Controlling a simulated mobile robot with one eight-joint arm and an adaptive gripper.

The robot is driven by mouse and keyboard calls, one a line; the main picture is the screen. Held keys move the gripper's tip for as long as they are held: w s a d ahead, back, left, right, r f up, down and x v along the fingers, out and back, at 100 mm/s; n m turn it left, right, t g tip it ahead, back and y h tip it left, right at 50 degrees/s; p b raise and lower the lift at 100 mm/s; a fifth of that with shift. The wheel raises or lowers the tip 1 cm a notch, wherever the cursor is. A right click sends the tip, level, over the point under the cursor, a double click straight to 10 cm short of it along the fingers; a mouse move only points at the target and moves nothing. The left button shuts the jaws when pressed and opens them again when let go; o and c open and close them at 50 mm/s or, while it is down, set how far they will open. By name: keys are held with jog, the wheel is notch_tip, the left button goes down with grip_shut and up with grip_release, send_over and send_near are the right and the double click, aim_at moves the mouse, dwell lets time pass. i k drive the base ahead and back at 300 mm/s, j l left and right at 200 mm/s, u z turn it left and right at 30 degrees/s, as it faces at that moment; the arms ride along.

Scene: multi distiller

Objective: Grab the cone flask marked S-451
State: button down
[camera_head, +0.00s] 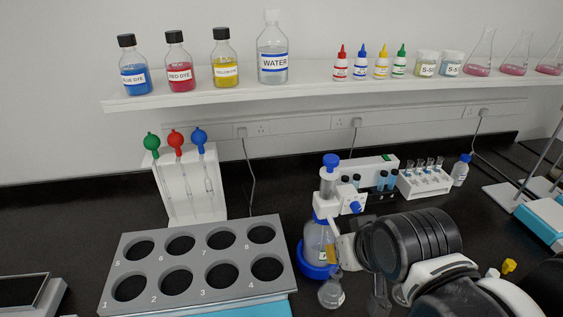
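My arm comes in from the lower right, and its dark wrist hides part of the bench. My gripper (348,247) is at the wrist's left end, beside the blue-capped bottle dispenser; its fingers are mostly hidden, so I cannot tell whether it is open or shut. A small clear cone flask (331,292) stands on the bench just below my gripper, in front of the dispenser. Another clear glass vessel (378,299) is partly hidden by my wrist. Cone flasks with pink liquid (480,58) stand at the shelf's right. I can read S-451 on none of them.
The bottle dispenser (321,240) stands close to my gripper. A grey numbered rack (200,258) with empty holes is at the left, a pipette stand (190,187) behind it. A tube rack (424,182) is behind my arm. The wall shelf (300,86) holds dye bottles.

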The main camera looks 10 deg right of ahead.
aim_at(331, 294)
jog(key=k+l, duration=1.2)
jog(key=i+l+u, duration=0.05)
jog(key=l, duration=0.05)
